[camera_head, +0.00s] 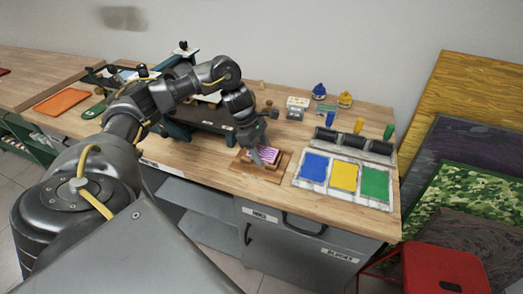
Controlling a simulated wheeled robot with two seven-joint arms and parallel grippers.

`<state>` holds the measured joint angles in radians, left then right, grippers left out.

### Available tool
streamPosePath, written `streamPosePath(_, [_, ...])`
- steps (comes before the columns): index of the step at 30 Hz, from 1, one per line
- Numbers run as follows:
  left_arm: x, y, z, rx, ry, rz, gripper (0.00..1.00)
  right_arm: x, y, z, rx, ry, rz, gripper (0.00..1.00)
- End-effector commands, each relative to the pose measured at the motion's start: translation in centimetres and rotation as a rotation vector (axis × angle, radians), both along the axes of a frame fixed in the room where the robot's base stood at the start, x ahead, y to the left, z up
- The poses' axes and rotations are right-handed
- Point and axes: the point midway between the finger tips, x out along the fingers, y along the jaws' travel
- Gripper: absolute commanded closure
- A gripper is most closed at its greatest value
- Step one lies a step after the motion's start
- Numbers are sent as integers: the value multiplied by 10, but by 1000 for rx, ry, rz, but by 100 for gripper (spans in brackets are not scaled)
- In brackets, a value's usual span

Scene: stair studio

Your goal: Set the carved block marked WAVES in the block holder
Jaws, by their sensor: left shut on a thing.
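The carved block (269,154), with pink and white wavy stripes on top, is at the brown wooden block holder (258,173) near the front edge of the bench. My left gripper (256,151) reaches down from above and is shut on the block. The fingers cover part of the block. I cannot tell whether the block rests fully in the holder or is a little above it. My right gripper is not in view.
Right of the holder, a white tray (297,181) carries blue, yellow and green ink pads, with dark rollers (352,143) behind. A dark press (205,117) stands to the left. Small bottles and a white box (297,107) stand at the back. A red stool (445,268) is in front.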

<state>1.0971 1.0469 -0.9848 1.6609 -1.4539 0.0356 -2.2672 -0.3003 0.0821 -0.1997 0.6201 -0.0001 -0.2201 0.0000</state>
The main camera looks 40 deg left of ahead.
Motion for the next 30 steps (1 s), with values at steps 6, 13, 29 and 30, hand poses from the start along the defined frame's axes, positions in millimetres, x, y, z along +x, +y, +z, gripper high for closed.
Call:
streamPosePath(6, [0, 0, 0, 0, 0, 0, 43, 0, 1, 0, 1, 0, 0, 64])
streamPosePath(13, [0, 0, 0, 0, 0, 0, 20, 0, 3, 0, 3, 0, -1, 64])
streamPosePath(29, [0, 0, 18, 0, 0, 0, 20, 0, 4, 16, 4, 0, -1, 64])
streamPosePath(30, [0, 0, 22, 0, 0, 0, 20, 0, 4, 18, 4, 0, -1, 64])
